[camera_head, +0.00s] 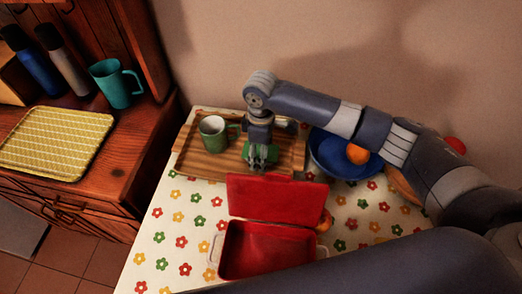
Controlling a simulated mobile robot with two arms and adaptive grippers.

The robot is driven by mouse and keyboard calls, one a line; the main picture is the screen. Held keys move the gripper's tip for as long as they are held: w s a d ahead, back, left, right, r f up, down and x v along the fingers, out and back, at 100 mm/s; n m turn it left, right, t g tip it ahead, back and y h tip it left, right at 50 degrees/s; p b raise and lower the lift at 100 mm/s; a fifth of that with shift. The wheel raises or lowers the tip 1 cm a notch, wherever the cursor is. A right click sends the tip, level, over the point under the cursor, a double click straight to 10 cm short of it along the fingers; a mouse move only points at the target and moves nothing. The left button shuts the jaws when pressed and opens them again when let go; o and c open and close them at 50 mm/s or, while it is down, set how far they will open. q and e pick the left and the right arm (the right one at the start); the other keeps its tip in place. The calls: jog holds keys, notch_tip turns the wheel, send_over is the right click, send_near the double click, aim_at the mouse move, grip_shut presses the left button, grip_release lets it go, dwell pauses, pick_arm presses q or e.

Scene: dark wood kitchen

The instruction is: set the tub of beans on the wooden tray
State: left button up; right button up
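The wooden tray (200,163) lies at the back of the flowered table. A green item (273,153), which may be the tub of beans, is at the tray's middle, mostly hidden by my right gripper (260,163). That gripper points down over the tray, its fingers at the green item. I cannot tell whether they grip it or are apart from it. My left gripper is out of view.
A green and white mug (213,131) stands on the tray's left part. A blue bowl (330,160) with an orange (357,154) is right of the tray. An open red lunchbox (268,250) stands in front. A wooden counter (125,165) is at left.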

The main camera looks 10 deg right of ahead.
notch_tip(320, 180, up, 12)
jog(key=shift+b, duration=0.3)
jog(key=shift+r, duration=0.1)
dwell(0.4)
